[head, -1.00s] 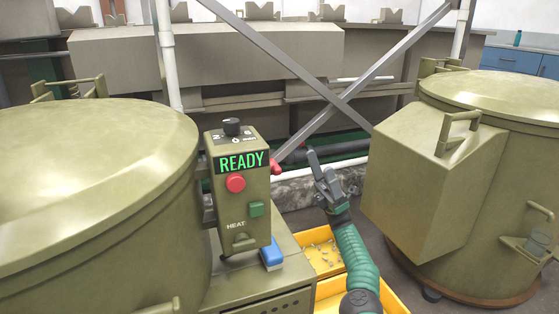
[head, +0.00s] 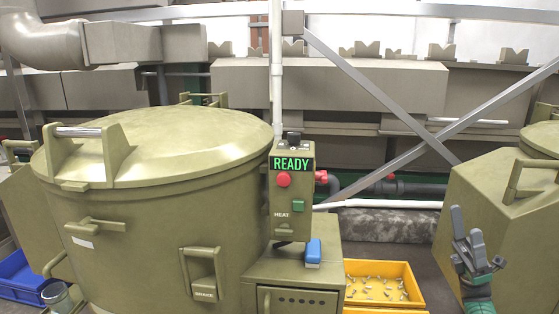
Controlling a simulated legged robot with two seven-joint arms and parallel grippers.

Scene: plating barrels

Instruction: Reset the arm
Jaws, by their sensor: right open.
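My right gripper (head: 468,238) is at the lower right of the head view, pointing up, with its grey fingers apart and nothing between them. It stands in front of the olive barrel (head: 462,205) on the right, apart from the control box. The control box (head: 293,190) shows a green READY display (head: 291,164), a red button (head: 284,180), a green button (head: 298,206) and a black knob (head: 292,138). My left gripper does not show.
A large olive barrel (head: 160,195) with a closed lid fills the left. A yellow tray (head: 409,283) with small metal parts is on the floor. A blue bin (head: 20,277) is at the lower left. Crossed metal braces stand behind.

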